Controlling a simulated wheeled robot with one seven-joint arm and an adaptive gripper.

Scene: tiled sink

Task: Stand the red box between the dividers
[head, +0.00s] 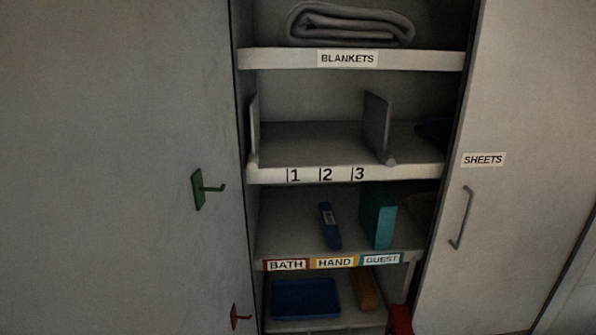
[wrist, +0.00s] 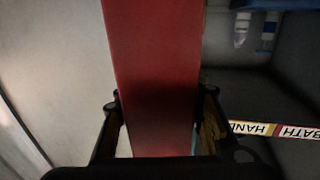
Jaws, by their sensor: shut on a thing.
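The red box (wrist: 152,65) fills the middle of the wrist view, a tall plain red slab. My gripper (wrist: 158,105) is shut on it, one dark finger on each side. In the head view a small part of the red box (head: 401,320) shows at the bottom edge, in front of the cupboard's lower right; my gripper is not clearly seen there. Two upright dividers, left (head: 254,130) and right (head: 376,125), stand on the shelf (head: 310,172) marked 1, 2, 3. The space between them looks empty. The red box is well below that shelf.
A dark blue thing (head: 432,131) lies right of the right divider. The shelf below holds a blue item (head: 329,225) and a teal box (head: 378,222). A blanket (head: 350,25) lies on the top shelf. A door with a green hook (head: 205,188) flanks the left; a SHEETS door (head: 500,200) flanks the right.

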